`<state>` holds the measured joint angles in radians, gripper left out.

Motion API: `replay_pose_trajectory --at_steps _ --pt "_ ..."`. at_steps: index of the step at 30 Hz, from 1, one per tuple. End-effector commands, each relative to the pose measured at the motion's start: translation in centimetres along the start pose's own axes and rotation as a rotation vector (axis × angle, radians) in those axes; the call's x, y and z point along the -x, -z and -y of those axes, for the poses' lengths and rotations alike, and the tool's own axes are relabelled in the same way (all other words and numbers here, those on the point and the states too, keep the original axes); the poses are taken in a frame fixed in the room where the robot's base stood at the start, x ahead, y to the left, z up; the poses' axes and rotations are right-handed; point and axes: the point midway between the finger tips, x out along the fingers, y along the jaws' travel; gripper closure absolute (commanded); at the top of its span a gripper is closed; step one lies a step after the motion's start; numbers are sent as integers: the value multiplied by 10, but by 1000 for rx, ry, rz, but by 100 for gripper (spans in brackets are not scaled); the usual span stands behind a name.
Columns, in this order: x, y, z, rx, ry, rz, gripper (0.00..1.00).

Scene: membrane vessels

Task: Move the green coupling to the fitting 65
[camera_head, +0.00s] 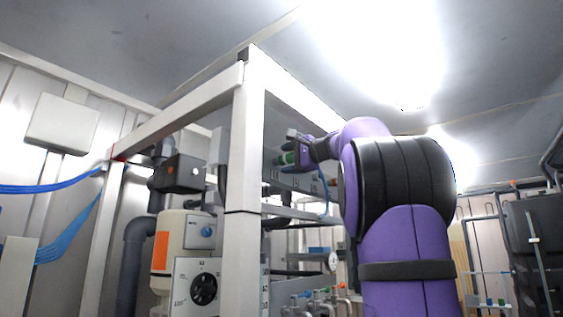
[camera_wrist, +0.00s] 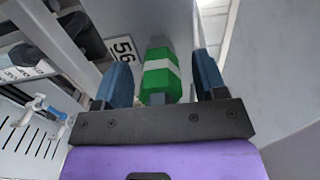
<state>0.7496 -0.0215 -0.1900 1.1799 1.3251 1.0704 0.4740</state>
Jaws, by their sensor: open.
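The green coupling (camera_wrist: 160,82) with a white band shows in the wrist view between the two blue fingers of my gripper (camera_wrist: 163,70). My gripper is open, with a visible gap on each side of the coupling. In the head view the green coupling (camera_head: 289,158) is a small patch at the tip of my gripper (camera_head: 294,147), high by the frame. A number plate (camera_wrist: 122,48) beside the coupling seems to read 56. I cannot make out a plate reading 65. What the coupling is attached to is largely hidden.
A white frame post (camera_head: 245,160) stands close to the left of my arm. Dark round fittings (camera_wrist: 88,37) and small label plates (camera_wrist: 22,72) lie left of my gripper in the wrist view. A grey wall (camera_wrist: 275,70) is on the right. Pipes and valves (camera_head: 315,300) sit lower down.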

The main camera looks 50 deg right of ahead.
Motion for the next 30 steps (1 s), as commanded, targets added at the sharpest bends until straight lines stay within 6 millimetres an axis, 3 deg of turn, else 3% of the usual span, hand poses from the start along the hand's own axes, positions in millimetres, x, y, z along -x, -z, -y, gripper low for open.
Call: replay_pose_trajectory --at_steps 4,12,13,30 --pt "0 0 0 0 0 0 35" --pt "0 0 0 0 0 0 97" --pt "0 0 0 0 0 0 100" --pt "14 0 0 1 0 -2 100"
